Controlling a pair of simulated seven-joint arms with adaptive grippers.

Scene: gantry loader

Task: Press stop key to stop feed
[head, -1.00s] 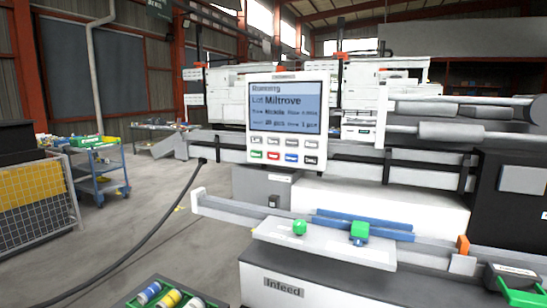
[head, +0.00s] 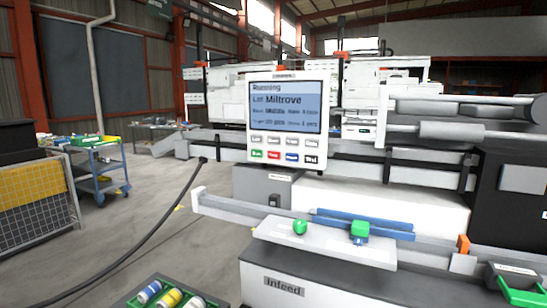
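A white control panel (head: 287,120) stands upright in the middle of the head view. Its screen (head: 286,107) reads "Running" and "Lot Miltrove", with smaller lines below that are hard to read. Under the screen are two rows of keys. The upper row is white; the lower row has a green key (head: 257,154), a red key (head: 274,155), a blue key (head: 292,157) and a dark key (head: 312,159). The red key's label is too small to read surely. Neither gripper shows in the head view, and nothing touches the panel.
A crate of cans (head: 130,303) is at the bottom. A black cable (head: 130,258) runs left. A blue cart (head: 99,168) stands further left.

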